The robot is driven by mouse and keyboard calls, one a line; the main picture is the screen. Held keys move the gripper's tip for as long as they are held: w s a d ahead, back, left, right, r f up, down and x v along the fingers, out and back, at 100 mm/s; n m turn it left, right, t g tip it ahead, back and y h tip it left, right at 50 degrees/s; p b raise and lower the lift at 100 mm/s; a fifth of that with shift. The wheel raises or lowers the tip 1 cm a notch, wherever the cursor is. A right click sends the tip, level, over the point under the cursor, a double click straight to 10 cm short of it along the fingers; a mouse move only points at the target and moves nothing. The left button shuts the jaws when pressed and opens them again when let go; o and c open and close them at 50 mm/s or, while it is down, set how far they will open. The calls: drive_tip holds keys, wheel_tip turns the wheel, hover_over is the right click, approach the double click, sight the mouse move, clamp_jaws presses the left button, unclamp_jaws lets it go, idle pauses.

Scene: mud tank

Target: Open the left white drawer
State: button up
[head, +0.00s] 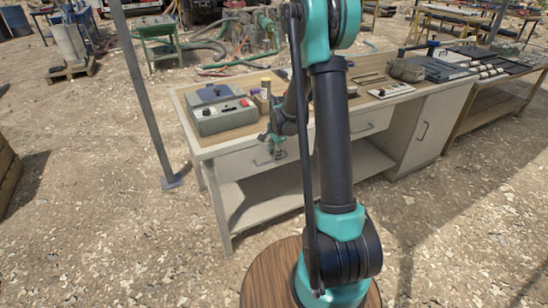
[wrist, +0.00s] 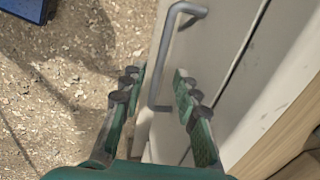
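The left white drawer (head: 238,164) is in the front of the wooden-topped workbench, and its face looks flush with the bench. Its grey bar handle (head: 262,162) is partly hidden behind my gripper (head: 276,151). In the wrist view the handle (wrist: 171,42) stands out from the white drawer face (wrist: 225,45). My gripper (wrist: 157,80) is open there, with one finger on each side of the handle's near end. I see a gap on both sides and cannot tell whether either finger touches the bar.
A grey control box (head: 222,115) and small bottles stand on the bench top above the drawer. A right drawer (head: 372,122) and a cabinet door (head: 426,130) are further right. A metal post (head: 146,95) stands left of the bench. The gravel in front is clear.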

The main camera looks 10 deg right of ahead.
drive_tip(key=shift+w+f, duration=0.15)
drive_tip(key=shift+f, duration=0.8)
drive_tip(key=shift+c, duration=0.6)
clamp_jaws()
